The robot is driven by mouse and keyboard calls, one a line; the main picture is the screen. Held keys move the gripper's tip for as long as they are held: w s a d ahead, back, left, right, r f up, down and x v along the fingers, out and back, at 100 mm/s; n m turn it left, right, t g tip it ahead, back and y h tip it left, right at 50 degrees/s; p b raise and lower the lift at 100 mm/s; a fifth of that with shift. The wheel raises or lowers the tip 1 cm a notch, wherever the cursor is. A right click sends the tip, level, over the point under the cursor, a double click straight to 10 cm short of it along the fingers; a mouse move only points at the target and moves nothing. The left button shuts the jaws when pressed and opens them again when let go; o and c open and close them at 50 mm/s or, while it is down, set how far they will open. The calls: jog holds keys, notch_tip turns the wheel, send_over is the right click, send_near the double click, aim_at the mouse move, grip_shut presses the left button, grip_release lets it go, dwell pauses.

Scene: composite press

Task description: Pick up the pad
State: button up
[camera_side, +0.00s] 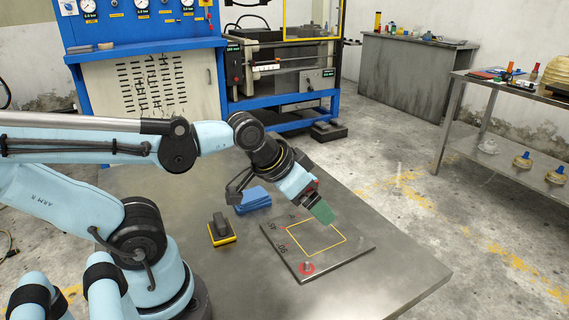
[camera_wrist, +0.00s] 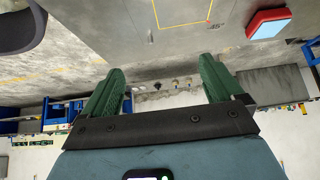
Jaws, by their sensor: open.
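A pad (camera_side: 222,231) with a black grip and a yellow base, which I take to be the task's pad, rests on the grey table left of the plate in the side view. I cannot make it out surely in the wrist view. My gripper (camera_side: 323,212) has green fingers and is tilted downward above the far part of the plate, to the right of the pad and apart from it. In the wrist view my gripper (camera_wrist: 160,76) shows its fingers spread wide with nothing between them.
A dark square plate (camera_side: 345,262) with a yellow outline and a red ring (camera_side: 306,268) at its near corner lies on the table (camera_side: 215,290). A red-edged, pale-blue-faced block (camera_wrist: 268,23) shows in the wrist view.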

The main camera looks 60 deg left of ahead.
jog(key=s+a+n+g+y, duration=0.1)
jog(key=s+a+n, duration=0.1)
jog(key=a+n, duration=0.4)
jog(key=n+g+h, duration=0.1)
jog(key=n+g, duration=0.3)
jog(key=n, duration=2.5)
send_near(219, 219)
jog(key=shift+w+a+f, duration=0.15)
jog(key=shift+w+f, duration=0.05)
jog(key=shift+f, duration=0.5)
jog(key=shift+w+a+f, duration=0.1)
jog(key=shift+w+f, duration=0.15)
jog(key=shift+f, duration=0.5)
jog(key=shift+w+a+f, duration=0.15)
jog(key=shift+w+f, duration=0.05)
jog(key=shift+f, duration=0.5)
jog(key=shift+w+d+f, duration=0.1)
jog(key=shift+d+f, duration=0.1)
jog(key=shift+f, duration=0.65)
jog(key=shift+w+d+f, duration=0.1)
jog(key=shift+d+f, duration=0.05)
jog(key=shift+f, duration=0.65)
jog(key=shift+w+f, duration=0.15)
jog(key=shift+f, duration=1.05)
